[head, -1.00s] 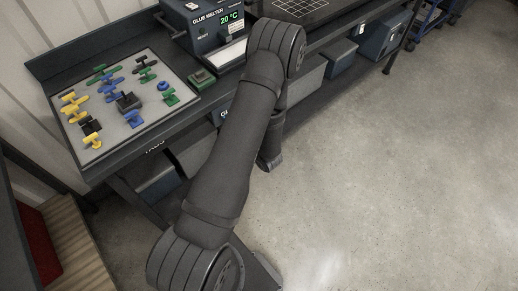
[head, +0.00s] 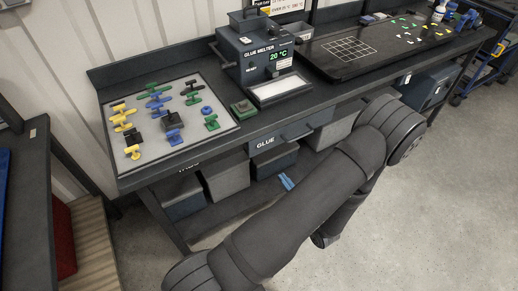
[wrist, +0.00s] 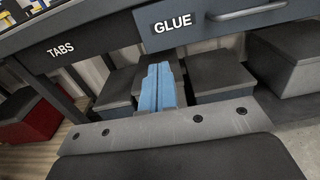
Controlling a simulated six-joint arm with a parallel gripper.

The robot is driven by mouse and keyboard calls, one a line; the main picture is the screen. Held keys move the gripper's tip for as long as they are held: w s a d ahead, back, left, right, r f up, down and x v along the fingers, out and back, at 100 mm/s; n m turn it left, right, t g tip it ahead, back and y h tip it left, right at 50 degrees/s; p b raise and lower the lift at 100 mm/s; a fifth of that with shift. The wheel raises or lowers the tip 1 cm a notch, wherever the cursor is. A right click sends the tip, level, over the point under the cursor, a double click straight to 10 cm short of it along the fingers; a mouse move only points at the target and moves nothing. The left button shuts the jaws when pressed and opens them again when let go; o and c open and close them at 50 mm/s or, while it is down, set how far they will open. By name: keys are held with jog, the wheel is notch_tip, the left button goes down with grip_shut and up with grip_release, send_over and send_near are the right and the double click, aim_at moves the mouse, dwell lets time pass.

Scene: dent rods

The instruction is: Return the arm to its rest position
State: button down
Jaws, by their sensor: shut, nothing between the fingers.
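My arm (head: 310,200) reaches across the lower middle and right of the head view, in front of the workbench. Its elbow is at the right, beside the bench's front edge. My gripper (head: 286,182) shows as small blue fingertips below the bench top, in front of the storage boxes. In the wrist view my gripper (wrist: 158,88) has its two blue fingers side by side, closed together with nothing held. It points toward the boxes under the drawers. The gripper's body is hidden behind the arm in the head view.
The workbench holds a board of coloured tabs (head: 185,145), a glue melter (head: 250,55) and a dark mat with a grid (head: 345,50). The GLUE drawer (wrist: 215,22) and grey boxes (wrist: 215,82) are close ahead. Open floor (head: 450,200) lies at the right.

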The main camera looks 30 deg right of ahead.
aim_at(259, 147)
dwell(0.3)
jog(key=w, duration=1.4)
dwell(0.3)
jog(key=s, duration=1.4)
jog(key=shift+w, duration=7.05)
